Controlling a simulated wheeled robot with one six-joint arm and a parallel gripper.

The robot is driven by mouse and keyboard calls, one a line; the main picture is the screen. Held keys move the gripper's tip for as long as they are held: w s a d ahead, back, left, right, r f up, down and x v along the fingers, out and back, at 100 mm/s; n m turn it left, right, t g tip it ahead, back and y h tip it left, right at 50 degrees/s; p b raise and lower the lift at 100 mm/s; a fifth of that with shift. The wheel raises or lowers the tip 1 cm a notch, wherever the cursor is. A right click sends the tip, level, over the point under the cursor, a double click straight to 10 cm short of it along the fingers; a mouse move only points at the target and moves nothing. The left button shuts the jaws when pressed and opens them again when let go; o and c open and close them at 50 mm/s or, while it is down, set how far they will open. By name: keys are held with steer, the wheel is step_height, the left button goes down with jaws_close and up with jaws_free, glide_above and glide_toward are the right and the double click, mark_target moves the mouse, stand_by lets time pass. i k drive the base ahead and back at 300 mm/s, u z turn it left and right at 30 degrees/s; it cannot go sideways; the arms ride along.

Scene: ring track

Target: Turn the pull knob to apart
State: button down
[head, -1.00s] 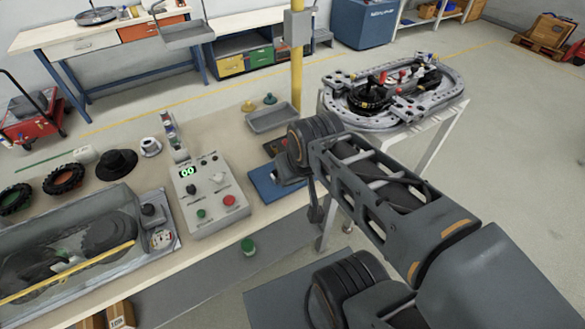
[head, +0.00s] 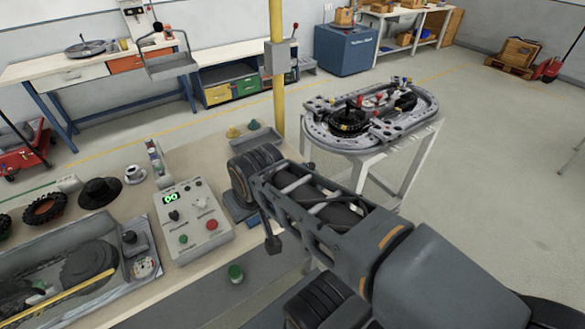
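The control box (head: 194,222) stands on the near bench, left of my arm. Its top has a lit green display (head: 171,198), a black knob (head: 174,215), a pale grey knob (head: 201,203), a green button (head: 183,239) and a red button (head: 212,225). The labels are too small to read, so I cannot tell which knob is the pull knob. My arm reaches in from the lower right, and its wrist is right of the box. A dark end piece (head: 272,243) hangs below the wrist, apart from the box. My gripper's fingers cannot be made out.
An oval ring track (head: 372,114) stands on a white table at the back right. A yellow post (head: 279,98) rises behind the bench.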

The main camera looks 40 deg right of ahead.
mark_target(311, 166)
steer(key=u, duration=0.1)
steer(key=k, duration=0.1)
steer(key=z, duration=0.2)
steer(key=i, duration=0.35)
steer(key=z, duration=1.25)
